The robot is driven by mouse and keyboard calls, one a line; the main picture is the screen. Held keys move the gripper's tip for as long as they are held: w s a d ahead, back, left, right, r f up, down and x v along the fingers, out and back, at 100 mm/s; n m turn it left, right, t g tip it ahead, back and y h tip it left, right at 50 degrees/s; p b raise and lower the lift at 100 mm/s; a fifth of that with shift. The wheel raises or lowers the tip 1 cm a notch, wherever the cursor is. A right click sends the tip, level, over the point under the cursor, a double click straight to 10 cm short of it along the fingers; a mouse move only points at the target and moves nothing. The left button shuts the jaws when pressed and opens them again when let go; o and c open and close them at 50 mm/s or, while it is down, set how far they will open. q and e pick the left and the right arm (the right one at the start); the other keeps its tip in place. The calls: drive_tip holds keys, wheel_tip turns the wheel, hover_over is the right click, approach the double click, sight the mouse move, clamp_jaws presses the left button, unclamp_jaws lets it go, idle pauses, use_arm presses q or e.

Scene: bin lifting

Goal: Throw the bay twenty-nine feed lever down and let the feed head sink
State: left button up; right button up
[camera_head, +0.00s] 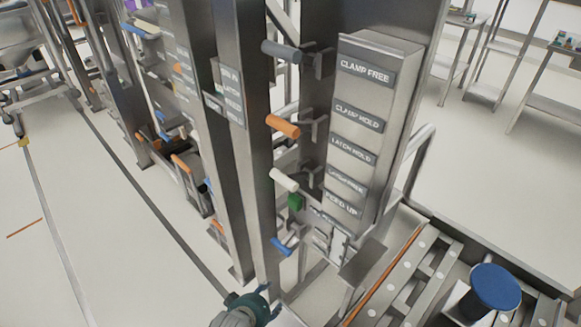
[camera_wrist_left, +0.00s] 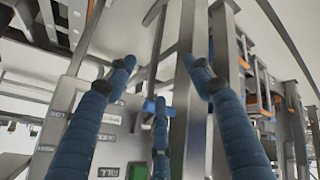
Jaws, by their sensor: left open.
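A steel post with a label panel (camera_head: 362,130) carries several levers: grey (camera_head: 281,52), orange (camera_head: 283,127), white (camera_head: 284,180) and blue (camera_head: 283,246). Labels run from CLAMP FREE at the top to FEED UP low down; the lowest are too small to read. No bay number is readable. I cannot tell the feed head apart. My left gripper (camera_head: 250,304), teal and partly cut off, is at the bottom edge below the blue lever. In the left wrist view its dark blue fingers (camera_wrist_left: 160,85) are spread open and empty, with a blue handle beyond them.
A green block (camera_head: 295,202) sits below the white lever. A similar lever post (camera_head: 188,90) stands to the left. At lower right are a roller track (camera_head: 425,270) and a blue round pad (camera_head: 495,287). The pale floor at left is mostly clear.

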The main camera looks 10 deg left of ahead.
use_arm(q)
drive_tip(key=w+r+n+t+p, duration=0.1)
drive_tip(key=w+r, duration=0.2)
drive_tip(key=r, duration=0.3)
drive_tip(key=w+d+r+n+t, duration=0.1)
drive_tip(key=w+r, duration=0.1)
drive_tip(key=r, duration=0.4)
drive_tip(key=w+r+n+t+p, duration=0.1)
drive_tip(key=w+r, duration=0.2)
drive_tip(key=r, duration=0.4)
drive_tip(key=n+t+p, duration=0.2)
drive_tip(key=n, duration=0.2)
approach(285, 182)
drive_tip(key=x, duration=0.2)
drive_tip(key=shift+h, duration=0.3)
drive_tip(key=p+x, duration=0.1)
drive_tip(key=x, duration=1)
drive_tip(key=shift+a+r, duration=0.15)
use_arm(e)
wheel_tip(285, 182, up, 6)
drive_tip(key=shift+w+r, duration=0.2)
drive_tip(key=shift+w, duration=0.1)
use_arm(q)
drive_tip(key=shift+c, duration=0.3)
clamp_jaws()
